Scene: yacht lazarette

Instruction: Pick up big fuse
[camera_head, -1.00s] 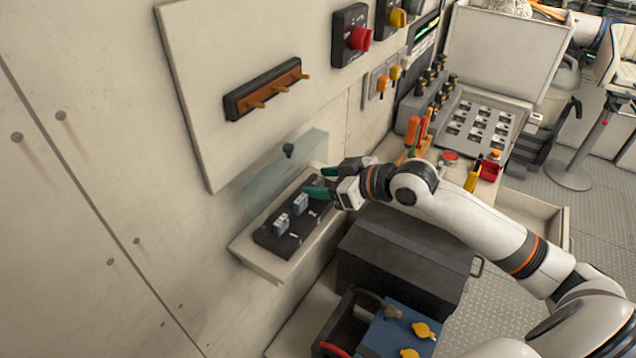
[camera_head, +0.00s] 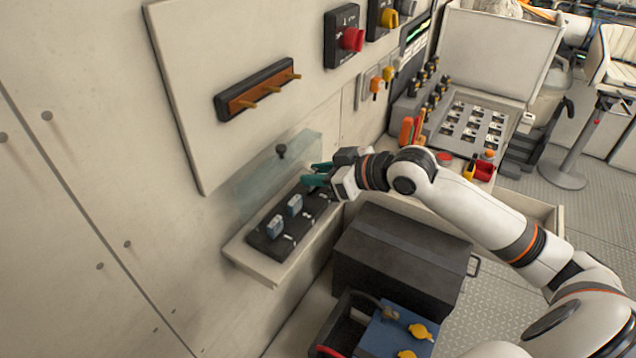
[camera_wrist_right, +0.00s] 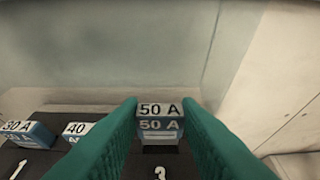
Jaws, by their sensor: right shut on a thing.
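The big fuse (camera_wrist_right: 160,125), a blue and white block marked 50 A, is between the green fingers of my right gripper (camera_head: 318,175) in the right wrist view. The gripper is shut on it at the far right end of the black fuse holder (camera_head: 302,238), over the position marked 3. In the head view the fingers hide this fuse. I cannot tell whether it is seated or slightly raised. The 30 A fuse (camera_wrist_right: 28,134) and 40 A fuse (camera_wrist_right: 76,130) stand in the holder to the left. My left gripper is not in view.
The holder lies on a pale wall shelf (camera_head: 250,264), with a clear raised cover (camera_head: 262,178) behind it. A dark box (camera_head: 400,258) stands below right. A blue case (camera_head: 390,335) with yellow knobs is in front. Wall switches (camera_head: 345,38) are above.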

